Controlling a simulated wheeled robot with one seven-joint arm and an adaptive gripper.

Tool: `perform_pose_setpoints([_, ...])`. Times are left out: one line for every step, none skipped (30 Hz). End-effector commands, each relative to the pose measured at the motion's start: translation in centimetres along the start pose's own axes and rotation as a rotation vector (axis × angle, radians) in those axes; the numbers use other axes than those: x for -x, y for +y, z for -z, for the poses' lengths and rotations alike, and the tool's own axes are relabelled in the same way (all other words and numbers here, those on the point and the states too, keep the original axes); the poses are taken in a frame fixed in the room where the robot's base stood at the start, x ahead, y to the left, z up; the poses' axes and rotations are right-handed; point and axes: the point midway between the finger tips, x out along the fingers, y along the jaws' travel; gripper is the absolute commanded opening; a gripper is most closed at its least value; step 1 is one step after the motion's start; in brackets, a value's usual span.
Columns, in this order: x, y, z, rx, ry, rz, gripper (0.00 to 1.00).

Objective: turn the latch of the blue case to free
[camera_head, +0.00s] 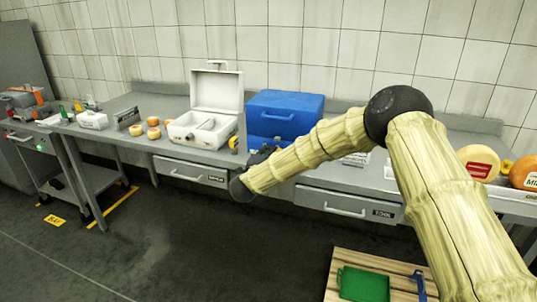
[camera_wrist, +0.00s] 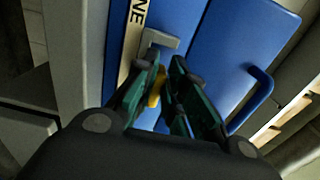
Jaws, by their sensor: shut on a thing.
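The blue case (camera_head: 285,104) stands closed on the grey bench, with its handle on the front. In the wrist view its blue front (camera_wrist: 178,18) is close ahead, with the blue handle (camera_wrist: 250,102) to the right. A pale label strip (camera_wrist: 136,32) ending in "NE" and a grey latch plate (camera_wrist: 163,39) are on the front. A yellow latch piece (camera_wrist: 155,88) shows between the fingers. My gripper (camera_wrist: 166,66) is shut on the latch, its dark green fingers hiding most of it. In the head view my arm hides much of the gripper (camera_head: 262,153) at the case's lower front.
An open white case (camera_head: 216,92) stands left of the blue case, with small cheeses (camera_head: 153,133) further left. Large cheese wheels (camera_head: 478,162) are at the right. A green tray (camera_head: 364,284) lies on a wooden pallet in front.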

Motion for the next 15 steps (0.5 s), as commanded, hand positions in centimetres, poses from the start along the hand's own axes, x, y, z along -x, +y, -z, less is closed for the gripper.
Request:
perform_pose_setpoints([-0.02, -0.06, -0.03, 0.000, -0.001, 0.001, 0.00])
perform_pose_setpoints([-0.02, -0.06, -0.03, 0.000, -0.001, 0.001, 0.00])
perform_pose_setpoints([-0.02, -0.06, -0.03, 0.000, -0.001, 0.001, 0.00])
perform_pose_setpoints([-0.02, -0.06, -0.03, 0.000, -0.001, 0.001, 0.00])
perform_pose_setpoints([-0.01, -0.06, -0.03, 0.000, -0.001, 0.001, 0.00])
perform_pose_setpoints([-0.01, -0.06, -0.04, 0.000, -0.001, 0.001, 0.20])
perform_pose_setpoints([-0.01, -0.05, -0.03, 0.000, -0.001, 0.001, 0.25])
perform_pose_setpoints([-0.01, -0.05, -0.04, 0.000, -0.001, 0.001, 0.31])
perform_pose_setpoints([-0.01, -0.04, -0.03, 0.000, -0.001, 0.001, 0.34])
perform_pose_setpoints([0.00, -0.04, -0.03, 0.000, -0.001, 0.001, 0.34])
perform_pose_setpoints([0.00, -0.03, -0.03, 0.000, -0.001, 0.001, 0.34])
perform_pose_setpoints([0.00, -0.03, -0.03, 0.000, -0.001, 0.000, 0.34])
perform_pose_setpoints([0.00, -0.02, -0.02, -0.001, 0.000, 0.000, 0.34])
perform_pose_setpoints([0.00, -0.02, -0.02, -0.001, 0.000, 0.000, 0.34])
perform_pose_setpoints([0.00, -0.02, -0.02, -0.001, 0.000, 0.000, 0.34])
